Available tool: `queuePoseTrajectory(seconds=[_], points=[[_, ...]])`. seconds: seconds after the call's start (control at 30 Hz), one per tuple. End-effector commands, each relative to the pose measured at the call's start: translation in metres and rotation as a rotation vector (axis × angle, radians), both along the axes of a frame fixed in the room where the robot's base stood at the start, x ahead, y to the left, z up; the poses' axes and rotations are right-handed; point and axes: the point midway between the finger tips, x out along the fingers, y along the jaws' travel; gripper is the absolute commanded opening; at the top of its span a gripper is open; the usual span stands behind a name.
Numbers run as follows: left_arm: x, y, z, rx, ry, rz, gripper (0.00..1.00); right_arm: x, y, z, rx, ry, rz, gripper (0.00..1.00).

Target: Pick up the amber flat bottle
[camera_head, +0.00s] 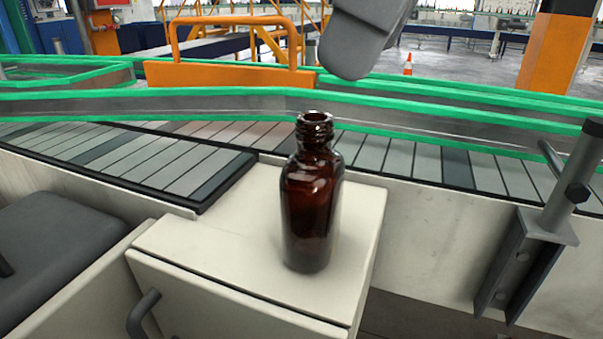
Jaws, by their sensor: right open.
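The amber flat bottle (311,205) stands upright on the corner of a pale cabinet top (195,245), in the middle of the view. It is dark brown glass with a threaded, uncapped neck. My right gripper (366,40) shows as a grey rounded shape at the top, above and a little right of the bottle's neck. It is apart from the bottle and holds nothing that I can see; much of it is cut off by the top edge. My left gripper is not in view.
A slatted conveyor (155,163) with green-edged rails (220,97) runs behind the bottle. A grey metal bracket with a post (540,235) stands at the right. A dark grey box-like surface (55,235) is at the left. The cabinet top around the bottle is clear.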

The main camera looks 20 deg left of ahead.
Motion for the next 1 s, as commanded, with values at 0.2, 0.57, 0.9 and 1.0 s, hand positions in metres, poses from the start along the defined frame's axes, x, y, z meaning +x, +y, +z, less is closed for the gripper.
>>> queuePoseTrajectory(seconds=[0.2,0.57,0.9,1.0], points=[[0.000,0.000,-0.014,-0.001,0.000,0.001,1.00,-0.001,0.017,-0.042,0.000,0.004,0.004,1.00],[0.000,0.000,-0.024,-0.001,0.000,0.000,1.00,-0.005,0.031,-0.074,0.000,0.002,0.004,1.00],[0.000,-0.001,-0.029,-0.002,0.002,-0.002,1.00,-0.007,0.045,-0.103,0.003,0.001,0.003,1.00],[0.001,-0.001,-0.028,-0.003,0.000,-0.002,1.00,-0.007,0.045,-0.102,0.003,0.001,0.002,1.00]])
